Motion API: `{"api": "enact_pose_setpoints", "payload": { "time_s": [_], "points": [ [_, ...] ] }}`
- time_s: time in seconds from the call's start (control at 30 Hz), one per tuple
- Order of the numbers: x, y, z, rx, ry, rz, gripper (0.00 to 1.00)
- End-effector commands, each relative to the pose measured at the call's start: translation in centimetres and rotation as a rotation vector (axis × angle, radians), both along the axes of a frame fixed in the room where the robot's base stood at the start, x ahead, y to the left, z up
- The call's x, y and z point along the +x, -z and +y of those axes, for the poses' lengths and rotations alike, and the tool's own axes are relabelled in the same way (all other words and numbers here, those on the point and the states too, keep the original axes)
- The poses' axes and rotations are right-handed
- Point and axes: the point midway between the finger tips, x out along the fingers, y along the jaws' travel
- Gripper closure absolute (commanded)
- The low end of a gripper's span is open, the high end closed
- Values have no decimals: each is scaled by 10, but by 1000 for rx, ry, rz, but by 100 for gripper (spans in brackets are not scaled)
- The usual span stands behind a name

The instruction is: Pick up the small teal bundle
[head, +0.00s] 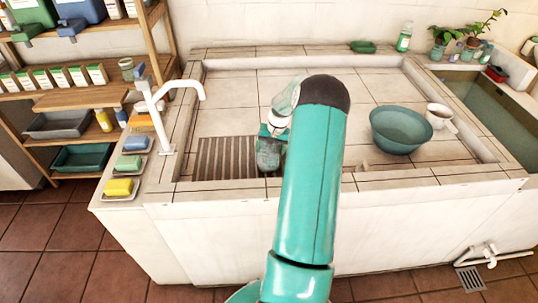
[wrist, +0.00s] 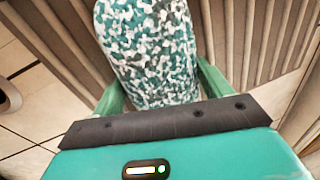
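The small bundle, mottled in teal, white and grey (wrist: 150,45), fills the middle of the wrist view. It lies over or just above the slatted grate (head: 222,158) in the washbasin; I cannot tell whether it rests there. My gripper (wrist: 160,85) has one green finger on each side of the bundle. The fingers are spread about the bundle's width, and whether they press on it is unclear. The bundle's near end is hidden behind the gripper body. In the head view my gripper (head: 269,152) is low by the grate's right side, partly hidden by my arm.
A teal bowl (head: 401,130) and a white mug (head: 438,115) stand in the basin at right. A white tap (head: 168,108) rises at left, beside soap dishes (head: 123,189). Wooden shelves (head: 90,100) stand farther left. The basin's back floor is clear.

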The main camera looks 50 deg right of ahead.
Motion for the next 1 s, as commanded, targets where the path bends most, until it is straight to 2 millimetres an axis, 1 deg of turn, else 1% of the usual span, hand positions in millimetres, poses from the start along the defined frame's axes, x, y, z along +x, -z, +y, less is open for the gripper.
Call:
{"api": "enact_pose_setpoints", "payload": {
  "time_s": [0.23,0.37,0.47,0.6,0.67,0.9,1.0],
  "points": [
    [0,-1,0,-1,0,-1,52],
    [0,-5,0,-2,0,-1,52],
    [1,-14,-1,-3,0,-2,52],
    [1,-35,0,-4,-1,-2,52],
    [-7,-43,4,-3,0,-1,52],
    [-42,-92,27,-4,2,0,52],
    [-63,-103,41,-2,2,1,52]
  ]
}}
